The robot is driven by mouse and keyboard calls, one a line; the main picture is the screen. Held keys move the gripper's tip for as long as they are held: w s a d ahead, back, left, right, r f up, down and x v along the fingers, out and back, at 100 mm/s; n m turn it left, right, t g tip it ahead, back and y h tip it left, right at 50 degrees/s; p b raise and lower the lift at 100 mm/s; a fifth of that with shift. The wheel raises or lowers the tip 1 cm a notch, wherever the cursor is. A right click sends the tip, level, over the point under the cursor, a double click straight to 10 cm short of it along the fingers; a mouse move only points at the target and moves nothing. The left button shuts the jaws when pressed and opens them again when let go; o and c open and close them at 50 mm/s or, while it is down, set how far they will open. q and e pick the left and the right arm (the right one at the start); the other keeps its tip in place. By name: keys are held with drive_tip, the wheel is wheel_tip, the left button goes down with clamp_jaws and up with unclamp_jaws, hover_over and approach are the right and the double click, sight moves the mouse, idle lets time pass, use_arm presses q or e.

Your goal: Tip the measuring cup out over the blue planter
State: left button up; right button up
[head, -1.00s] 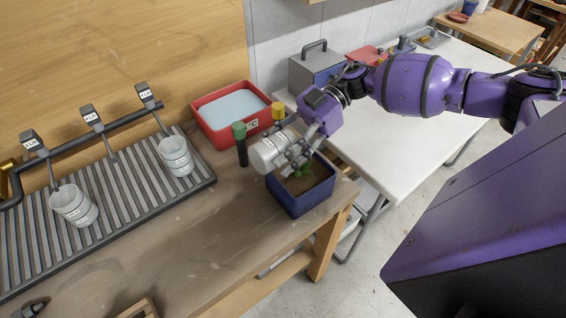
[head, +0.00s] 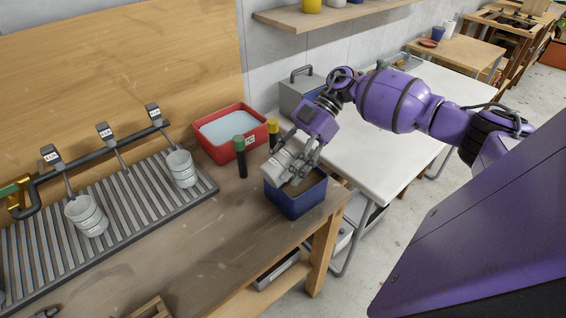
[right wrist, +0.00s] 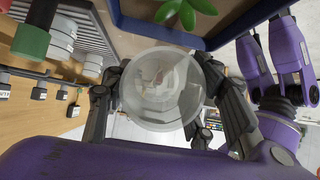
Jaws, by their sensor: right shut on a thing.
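My right gripper (head: 292,160) is shut on a clear-grey measuring cup (head: 277,167). The cup is tilted and held at the blue planter (head: 297,200), over its left rear part. In the right wrist view the cup (right wrist: 160,88) sits between the dark fingers and looks see-through; I cannot make out any contents. A green plant (right wrist: 188,12) shows at the top of that view, inside the planter; in the head view the cup and fingers mostly hide it.
A green-capped dark bottle (head: 241,160) and a yellow-capped one (head: 273,133) stand close to the planter. A red tub (head: 205,143) of pale liquid is behind. Cups (head: 86,216) stand on the slatted rack (head: 135,212) under taps.

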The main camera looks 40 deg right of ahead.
drive_tip(key=shift+a+r+h+p, duration=0.15)
drive_tip(key=shift+r+h+p, duration=0.2)
drive_tip(key=shift+r+h, duration=0.35)
drive_tip(key=shift+a+r+h+p, duration=0.15)
drive_tip(key=shift+r+h+p, duration=0.15)
drive_tip(key=shift+h, duration=0.2)
drive_tip(key=shift+a+r+t+h, duration=0.15)
drive_tip(key=shift+r+t+h, duration=0.15)
drive_tip(key=shift+h, duration=0.5)
drive_tip(key=shift+h+p, duration=0.4)
drive_tip(key=shift+h, duration=1)
drive_tip(key=h, duration=0.2)
drive_tip(key=h+p, duration=0.1)
drive_tip(key=h, duration=0.1)
drive_tip(key=shift+d+f+t, duration=0.3)
drive_tip(key=shift+d+f, duration=0.05)
drive_tip(key=shift+d+f+h, duration=0.1)
drive_tip(key=shift+d+h, duration=0.05)
drive_tip(key=shift+h, duration=0.45)
drive_tip(key=shift+d+f+h, duration=0.1)
drive_tip(key=shift+d+h, duration=0.05)
drive_tip(key=shift+h, duration=0.45)
drive_tip(key=shift+d+h, duration=0.25)
drive_tip(key=shift+h, duration=0.65)
use_arm(q)
drive_tip(key=r, duration=0.3)
drive_tip(key=shift+w+r, duration=0.2)
